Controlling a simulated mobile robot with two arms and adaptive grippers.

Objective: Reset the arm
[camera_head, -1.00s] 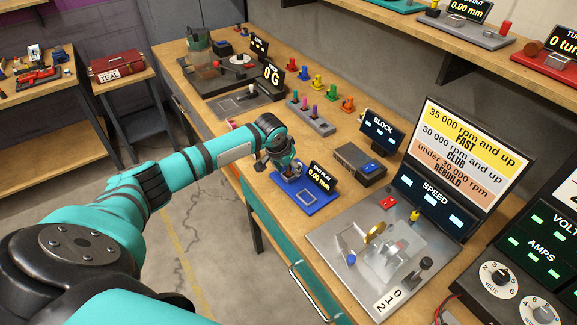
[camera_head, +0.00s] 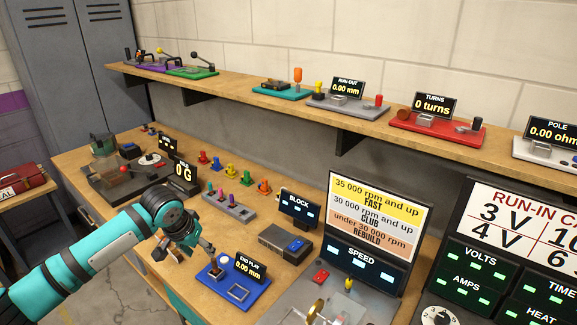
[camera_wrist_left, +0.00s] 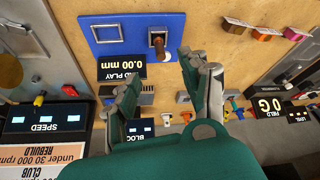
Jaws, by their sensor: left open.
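My left arm comes in from the lower left in the head view. My left gripper (camera_head: 208,250) is open and empty, just above the back left part of the blue END PLAY gauge (camera_head: 234,290). A short brown-topped lever (camera_head: 215,277) stands on that gauge. In the left wrist view the open fingers (camera_wrist_left: 160,66) point toward the blue gauge (camera_wrist_left: 105,43), with the brown lever (camera_wrist_left: 158,46) upright between and beyond their tips. The fingers look apart from the lever. The gauge's display (camera_head: 251,266) reads 0.00 mm. My right gripper is not in view.
A grey peg rack (camera_head: 228,207) and several coloured pieces lie behind. A shelf (camera_head: 240,90) with more gauges runs above the bench. The SPEED panel (camera_head: 358,262) stands further right.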

